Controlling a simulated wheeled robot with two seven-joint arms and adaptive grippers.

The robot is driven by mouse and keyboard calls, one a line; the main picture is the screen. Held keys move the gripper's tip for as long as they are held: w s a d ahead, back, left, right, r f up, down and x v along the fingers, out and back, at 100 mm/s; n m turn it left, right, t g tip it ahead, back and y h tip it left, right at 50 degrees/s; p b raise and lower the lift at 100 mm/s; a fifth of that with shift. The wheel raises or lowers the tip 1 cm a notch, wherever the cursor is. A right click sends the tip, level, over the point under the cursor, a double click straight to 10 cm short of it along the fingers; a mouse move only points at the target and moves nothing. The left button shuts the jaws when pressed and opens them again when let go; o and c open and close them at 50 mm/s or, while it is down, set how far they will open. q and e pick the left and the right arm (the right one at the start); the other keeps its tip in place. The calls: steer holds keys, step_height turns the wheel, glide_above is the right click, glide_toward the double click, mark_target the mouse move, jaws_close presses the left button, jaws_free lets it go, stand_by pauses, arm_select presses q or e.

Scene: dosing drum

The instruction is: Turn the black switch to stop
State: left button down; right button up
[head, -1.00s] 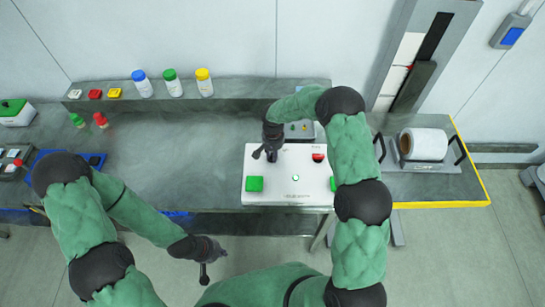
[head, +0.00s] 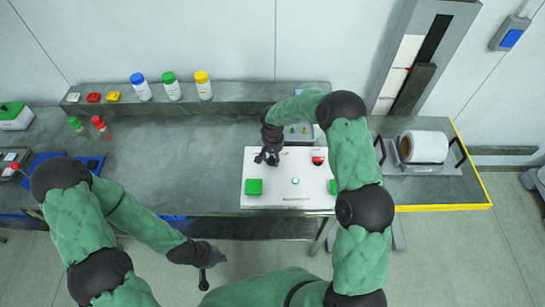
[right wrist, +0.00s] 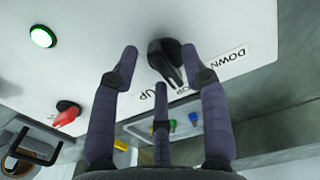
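The black switch (right wrist: 165,57) is on the white control panel (right wrist: 90,75), seen in the right wrist view. Its handle points down the picture, toward a partly hidden label ending in "OP", between the labels "UP" and "DOWN". My right gripper (right wrist: 160,50) is open, with a finger on either side of the switch and a third finger below it; I cannot tell whether any finger touches it. In the head view my right gripper (head: 268,157) is over the panel's upper left and hides the switch. My left gripper (head: 204,280) hangs in front of the bench, its fingers unclear.
The panel also has a red knob (head: 318,160), a lit green button (head: 295,181) and green squares (head: 254,187). Bottles (head: 172,88) stand on the rear shelf. A white roll (head: 424,146) is at right. The bench's middle left is clear.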

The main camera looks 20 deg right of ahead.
step_height(320, 180, up, 12)
stand_by(0.8)
stand_by(0.4)
